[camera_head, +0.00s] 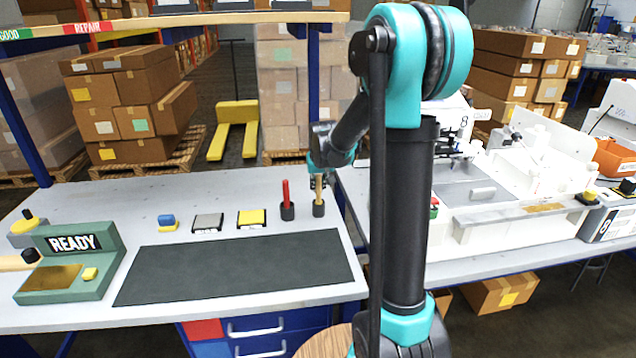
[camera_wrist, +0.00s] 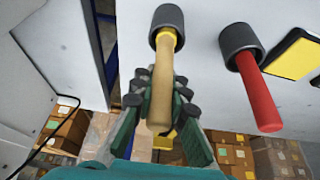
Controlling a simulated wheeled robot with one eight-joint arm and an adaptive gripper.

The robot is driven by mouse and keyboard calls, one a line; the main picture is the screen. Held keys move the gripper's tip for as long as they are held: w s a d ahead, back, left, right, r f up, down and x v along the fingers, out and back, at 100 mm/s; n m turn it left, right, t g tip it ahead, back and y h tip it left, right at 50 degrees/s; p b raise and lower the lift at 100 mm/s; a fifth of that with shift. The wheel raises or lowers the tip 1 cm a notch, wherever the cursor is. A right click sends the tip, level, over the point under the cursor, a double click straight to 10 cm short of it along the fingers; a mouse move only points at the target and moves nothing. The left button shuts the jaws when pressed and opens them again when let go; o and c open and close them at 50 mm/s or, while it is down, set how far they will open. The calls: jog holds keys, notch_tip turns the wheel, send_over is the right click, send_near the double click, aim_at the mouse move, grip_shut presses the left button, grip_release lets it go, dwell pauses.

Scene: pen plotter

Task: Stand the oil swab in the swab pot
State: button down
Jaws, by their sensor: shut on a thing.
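The oil swab, a pale wooden stick with a yellow collar (camera_wrist: 158,88), stands upright with its lower end in a dark round pot (camera_wrist: 166,20). In the head view the swab (camera_head: 319,187) rises from the same pot (camera_head: 319,209) near the table's right edge. My gripper (camera_head: 318,175) comes from above and is shut on the swab's upper handle; in the wrist view its green fingers (camera_wrist: 164,112) lie on both sides of the stick. The swab's tip is hidden inside the pot.
A red stick (camera_head: 286,193) stands in a second dark pot (camera_head: 287,212) just to the left. A green READY box (camera_head: 108,262) stands far left.

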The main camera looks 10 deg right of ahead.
jog(key=shift+f, duration=0.3)
jog(key=c, duration=1.4)
grip_release()
jog(key=shift+c, duration=0.2)
jog(key=shift+r, duration=0.1)
jog(key=v, duration=1.2)
jog(key=shift+s, duration=0.15)
